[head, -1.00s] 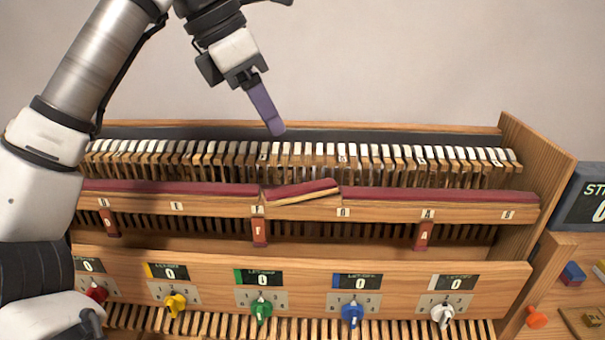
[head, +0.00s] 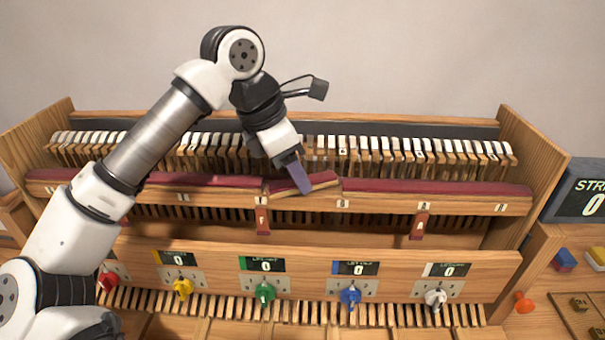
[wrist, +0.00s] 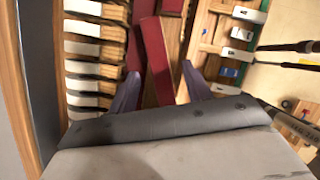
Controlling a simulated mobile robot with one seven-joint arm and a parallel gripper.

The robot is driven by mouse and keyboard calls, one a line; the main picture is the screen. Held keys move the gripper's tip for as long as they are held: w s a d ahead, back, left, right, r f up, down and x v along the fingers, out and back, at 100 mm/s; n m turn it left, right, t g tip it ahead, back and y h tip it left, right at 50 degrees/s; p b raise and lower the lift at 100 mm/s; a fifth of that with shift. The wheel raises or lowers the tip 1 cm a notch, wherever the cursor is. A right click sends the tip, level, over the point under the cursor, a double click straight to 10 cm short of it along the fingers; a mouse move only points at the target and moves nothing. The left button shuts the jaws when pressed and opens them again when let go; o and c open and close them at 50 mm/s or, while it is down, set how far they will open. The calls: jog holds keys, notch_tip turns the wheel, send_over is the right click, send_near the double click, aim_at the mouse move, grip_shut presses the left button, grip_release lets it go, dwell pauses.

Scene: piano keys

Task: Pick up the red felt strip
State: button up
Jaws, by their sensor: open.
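The red felt strip (head: 323,179) is a short, wood-backed piece lying askew across the middle of the felt-topped rail, its right end raised a little. In the wrist view the strip (wrist: 157,50) lies lengthwise between the two purple fingers. My gripper (head: 299,188) is open, with its fingers over the strip's middle and hiding part of it in the head view. In the wrist view my gripper (wrist: 161,86) has a finger on each side, with gaps to the strip. Whether the fingertips reach down beside it is not clear.
The wooden rail (head: 440,205) carries long fixed red felt (head: 430,192) on both sides of the strip. A row of keys (head: 400,150) stands close behind. A panel (head: 215,255) with several coloured knobs is in front. The wooden end wall (head: 535,160) is at the right.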

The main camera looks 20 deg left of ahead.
jog(key=shift+w+d+f, duration=0.1)
jog(key=shift+d+f, duration=0.1)
jog(key=shift+f, duration=0.4)
grip_shut()
jog(key=shift+r, duration=0.15)
